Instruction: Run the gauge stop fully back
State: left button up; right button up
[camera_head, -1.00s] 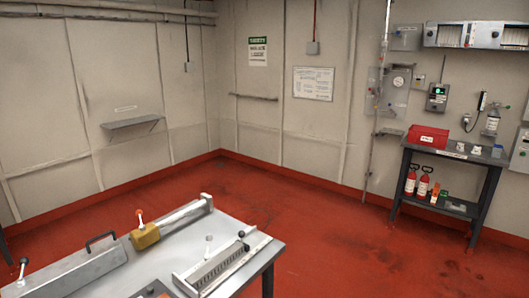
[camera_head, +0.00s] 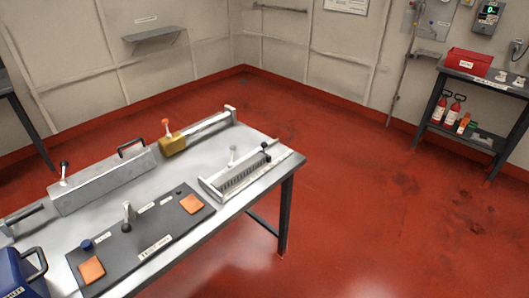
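A steel-topped workbench (camera_head: 205,166) stands in the lower left. At its back, a yellow block with an orange-topped lever (camera_head: 172,143) sits at the left end of a grey rail (camera_head: 212,127), against a long grey housing (camera_head: 105,182). The rail runs right to an upright end plate. No label is readable on either, so I cannot tell for certain which part is the gauge stop. Neither of my grippers is in view.
A black panel (camera_head: 150,232) with orange pads and a small lever lies at the bench's front. A blue case (camera_head: 20,275) is at the lower left corner. A dark shelf table (camera_head: 480,92) with a red box (camera_head: 468,62) stands far right. Red floor between is clear.

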aim_at(263, 144)
jog(key=i+z, duration=0.25)
jog(key=i, duration=0.2)
jog(key=i+z, duration=0.25)
jog(key=i, duration=0.15)
